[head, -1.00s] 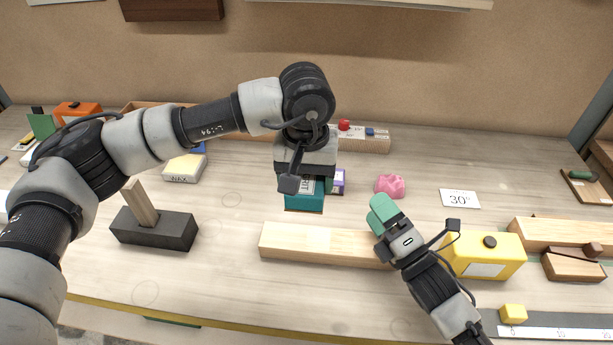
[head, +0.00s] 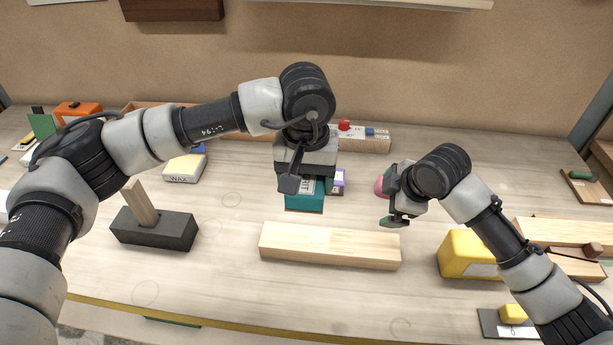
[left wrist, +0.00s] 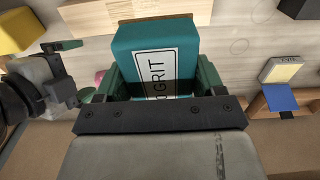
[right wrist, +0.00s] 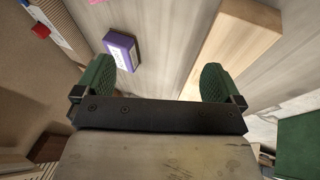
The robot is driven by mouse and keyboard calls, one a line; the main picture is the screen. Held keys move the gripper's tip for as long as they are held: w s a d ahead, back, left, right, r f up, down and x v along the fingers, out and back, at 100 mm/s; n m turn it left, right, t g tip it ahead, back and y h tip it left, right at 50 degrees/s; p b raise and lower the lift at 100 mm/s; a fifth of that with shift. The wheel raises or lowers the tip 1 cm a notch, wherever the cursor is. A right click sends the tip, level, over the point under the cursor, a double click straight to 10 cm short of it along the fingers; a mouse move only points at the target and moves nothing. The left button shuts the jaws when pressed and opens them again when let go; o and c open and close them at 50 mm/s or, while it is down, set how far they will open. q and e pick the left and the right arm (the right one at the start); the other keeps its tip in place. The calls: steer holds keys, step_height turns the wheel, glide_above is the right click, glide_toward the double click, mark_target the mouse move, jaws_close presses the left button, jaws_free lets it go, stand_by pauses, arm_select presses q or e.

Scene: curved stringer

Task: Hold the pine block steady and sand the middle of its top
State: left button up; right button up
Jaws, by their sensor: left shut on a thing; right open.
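The pine block (head: 330,245) lies flat on the bench, long side left to right, its paler middle showing on top; its side also shows in the left wrist view (left wrist: 160,12). My left gripper (head: 303,182) is behind the block, shut on a teal sanding block labelled GRIT (head: 304,203), apart from the pine. The left wrist view shows this sanding block (left wrist: 155,45) between both fingers. My right gripper (head: 388,207) is open and empty, behind the pine block's right end and not touching it. The right wrist view shows the pine block (right wrist: 235,45) beyond its spread fingers.
A pink lump (head: 379,186) is partly hidden behind my right gripper. A purple box (right wrist: 120,50) stands behind the sanding block. A yellow box (head: 464,253) stands right of the pine. A dark base with a wooden post (head: 154,228) stands at left.

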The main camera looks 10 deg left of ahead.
mark_target(389, 246)
steer(key=s+g, duration=0.1)
steer(key=s+g+h, duration=0.1)
steer(key=s, duration=0.1)
steer(key=s+g+h, duration=0.1)
steer(key=s, duration=0.1)
steer(key=shift+d+g, duration=0.3)
steer(key=shift+d, duration=0.1)
steer(key=shift+s+d+f+g+h, duration=0.1)
steer(key=shift+s+d+g+h, duration=0.1)
steer(key=shift+s+g+h, duration=0.25)
steer(key=shift+s+a+f, duration=0.1)
steer(key=shift+a+f, duration=0.1)
steer(key=shift+f, duration=2.25)
steer(key=shift+s+a+f, duration=0.1)
steer(key=shift+a+f, duration=0.05)
steer(key=shift+f, duration=2.3)
steer(key=shift+c, duration=0.5)
steer(key=shift+o, duration=0.5)
steer(key=c, duration=0.9)
